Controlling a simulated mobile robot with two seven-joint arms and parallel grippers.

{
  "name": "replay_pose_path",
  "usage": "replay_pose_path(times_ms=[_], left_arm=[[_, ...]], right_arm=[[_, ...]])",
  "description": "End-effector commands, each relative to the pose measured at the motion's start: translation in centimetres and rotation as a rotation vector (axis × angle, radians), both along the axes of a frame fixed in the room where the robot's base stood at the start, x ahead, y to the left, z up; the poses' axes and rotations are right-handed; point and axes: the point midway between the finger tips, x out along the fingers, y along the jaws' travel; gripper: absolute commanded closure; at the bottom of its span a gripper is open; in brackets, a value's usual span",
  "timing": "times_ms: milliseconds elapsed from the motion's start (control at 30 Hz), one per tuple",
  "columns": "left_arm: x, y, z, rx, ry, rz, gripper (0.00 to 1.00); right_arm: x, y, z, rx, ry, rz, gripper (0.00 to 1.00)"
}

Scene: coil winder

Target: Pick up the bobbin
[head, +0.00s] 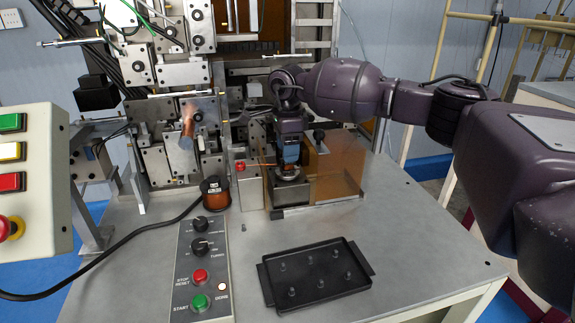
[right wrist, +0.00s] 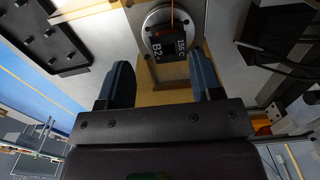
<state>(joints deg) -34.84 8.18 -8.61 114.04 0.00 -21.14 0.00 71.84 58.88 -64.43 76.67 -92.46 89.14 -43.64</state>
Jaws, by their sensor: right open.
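A bobbin (right wrist: 176,44) with a black labelled top sits on a round metal seat in the winder in the right wrist view. An orange wire runs up from its top. My right gripper (right wrist: 163,82) is open, its two blue-grey fingers spread to either side and apart from the bobbin. In the head view my right gripper (head: 290,157) points down just above the round metal seat (head: 289,176), beside an orange clear panel; it hides most of the bobbin there. My left gripper is not in view.
A copper-coloured spool (head: 215,192) with a dark top stands left of the winder. A black tray (head: 330,298) with several pegs and no bobbins lies on the table in front. A control box (head: 183,290) is beside it. The orange panel (head: 338,165) stands close to the gripper's right.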

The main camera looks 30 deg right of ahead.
Motion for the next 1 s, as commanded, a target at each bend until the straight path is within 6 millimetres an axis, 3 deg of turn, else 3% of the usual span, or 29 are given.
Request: replay_pose_path(times_ms=[400,667,933,1000], left_arm=[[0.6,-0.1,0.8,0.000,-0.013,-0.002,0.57],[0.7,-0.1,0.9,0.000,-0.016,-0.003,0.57],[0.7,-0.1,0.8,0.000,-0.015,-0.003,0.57],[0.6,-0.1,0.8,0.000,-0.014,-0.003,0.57]], right_arm=[[0.4,-0.4,-4.6,0.001,0.001,0.001,0.40],[0.4,-0.4,-5.0,0.002,-0.001,0.001,0.40],[0.4,-0.4,-5.0,0.002,0.000,0.001,0.82],[0.4,-0.4,-5.0,0.002,0.001,0.001,0.83]])
